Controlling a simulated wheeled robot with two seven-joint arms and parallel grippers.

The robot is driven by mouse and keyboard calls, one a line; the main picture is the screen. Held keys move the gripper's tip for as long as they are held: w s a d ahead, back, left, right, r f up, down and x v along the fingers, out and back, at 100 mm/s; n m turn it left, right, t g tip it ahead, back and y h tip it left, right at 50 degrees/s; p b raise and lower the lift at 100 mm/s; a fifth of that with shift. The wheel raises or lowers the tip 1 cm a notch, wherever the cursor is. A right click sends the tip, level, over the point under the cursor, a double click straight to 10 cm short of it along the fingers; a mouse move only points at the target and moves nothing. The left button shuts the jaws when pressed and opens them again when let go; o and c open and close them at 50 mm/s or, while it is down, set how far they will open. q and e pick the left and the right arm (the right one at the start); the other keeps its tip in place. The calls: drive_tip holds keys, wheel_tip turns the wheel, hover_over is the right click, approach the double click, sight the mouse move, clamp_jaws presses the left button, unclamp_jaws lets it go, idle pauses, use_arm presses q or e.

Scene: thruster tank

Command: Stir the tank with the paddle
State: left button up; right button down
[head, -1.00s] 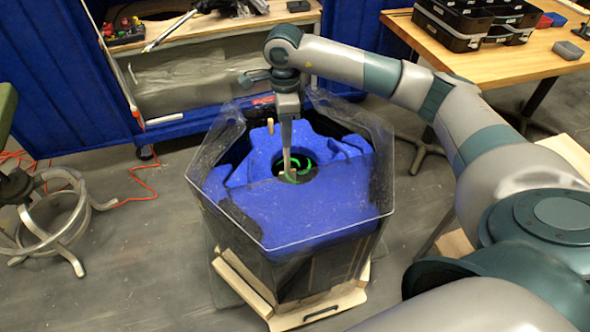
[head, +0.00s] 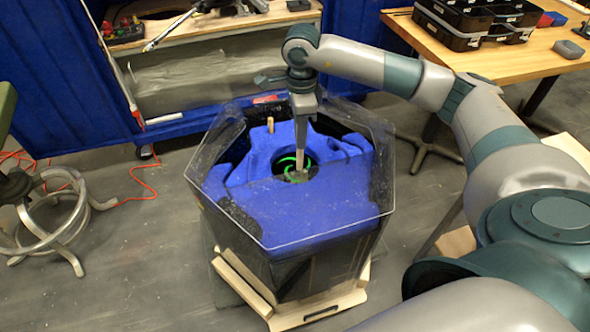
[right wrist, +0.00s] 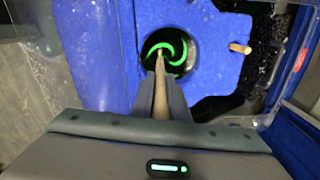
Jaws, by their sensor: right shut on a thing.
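The tank (head: 225,150) is a clear-walled hexagonal vessel with a blue insert (head: 300,212) inside. A dark round opening (head: 312,163) with green curved marks sits in the middle of the insert; it also shows in the right wrist view (right wrist: 179,68). My right gripper (head: 302,135) is over the tank, shut on the pale wooden paddle (head: 301,162), which points down. The paddle also shows between the fingers in the right wrist view (right wrist: 160,92), its tip at the round opening. How deep the tip goes is hard to tell. My left gripper is not in view.
A wooden peg (head: 270,125) stands up from the insert behind the opening. The tank rests on a wooden base (head: 318,310). A blue-sided workbench (head: 190,40) stands behind, and a wooden table (head: 520,57) with black bins is at the back right.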

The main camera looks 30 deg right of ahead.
drive_tip(key=shift+d, duration=0.3)
drive_tip(key=shift+w+d+b, duration=0.55)
drive_tip(key=shift+w+d, duration=0.35)
drive_tip(key=shift+w+a+b, duration=0.15)
drive_tip(key=shift+w+a, duration=0.05)
drive_tip(key=shift+w, duration=0.45)
drive_tip(key=shift+w+a+b, duration=0.15)
drive_tip(key=shift+w+a, duration=0.05)
drive_tip(key=shift+w, duration=0.4)
